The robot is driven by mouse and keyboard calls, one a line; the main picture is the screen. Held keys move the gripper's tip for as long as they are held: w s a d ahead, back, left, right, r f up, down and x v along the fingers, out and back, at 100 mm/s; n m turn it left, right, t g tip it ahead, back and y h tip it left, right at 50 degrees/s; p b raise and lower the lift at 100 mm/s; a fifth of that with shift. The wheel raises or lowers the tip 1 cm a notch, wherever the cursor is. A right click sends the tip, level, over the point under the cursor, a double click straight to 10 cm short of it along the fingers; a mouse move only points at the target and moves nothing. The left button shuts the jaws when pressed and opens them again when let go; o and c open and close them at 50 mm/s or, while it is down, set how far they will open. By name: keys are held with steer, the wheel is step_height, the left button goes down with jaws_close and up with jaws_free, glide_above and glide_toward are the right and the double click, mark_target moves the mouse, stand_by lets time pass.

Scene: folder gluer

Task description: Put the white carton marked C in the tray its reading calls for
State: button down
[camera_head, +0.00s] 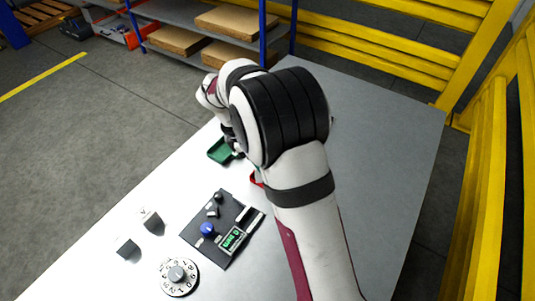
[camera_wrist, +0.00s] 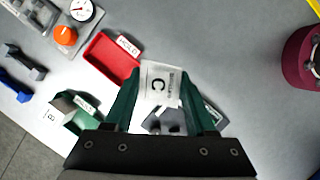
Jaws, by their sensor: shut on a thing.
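In the wrist view, my gripper (camera_wrist: 161,76) is shut on the white carton marked C (camera_wrist: 158,88), its letter face toward the camera. The carton is between the green fingers, over the table area beside the red tray. The red tray (camera_wrist: 105,60), labelled HOLD, is up and left of it and looks empty. A green tray (camera_wrist: 82,121) lies lower left, partly hidden by the left finger. A dark grey tray (camera_wrist: 215,117) shows behind the right finger, mostly hidden. In the head view, the green tray (camera_head: 219,151) shows left of my arm; my gripper and the carton are hidden.
A dark panel with a green display (camera_head: 232,240) and blue knob (camera_head: 207,229) lies at the front, beside a round numbered dial (camera_head: 177,274). Two small blocks (camera_head: 128,249) stand left of it. In the wrist view, a white piece marked B (camera_wrist: 50,116) is beside the green tray.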

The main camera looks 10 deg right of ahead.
steer(key=w+a+f+n+t+y, duration=0.2)
steer(key=w+a+n+y, duration=0.25)
steer(key=w+n, duration=0.75)
steer(key=w+a+f+n+t+y, duration=0.25)
steer(key=w+a+n, duration=0.4)
steer(key=n, duration=1.05)
steer(key=shift+g+y, duration=0.25)
steer(key=shift+y, duration=0.05)
steer(key=shift+w+f, duration=0.1)
steer(key=shift+f, duration=2.9)
steer(key=shift+c, duration=0.7)
jaws_free()
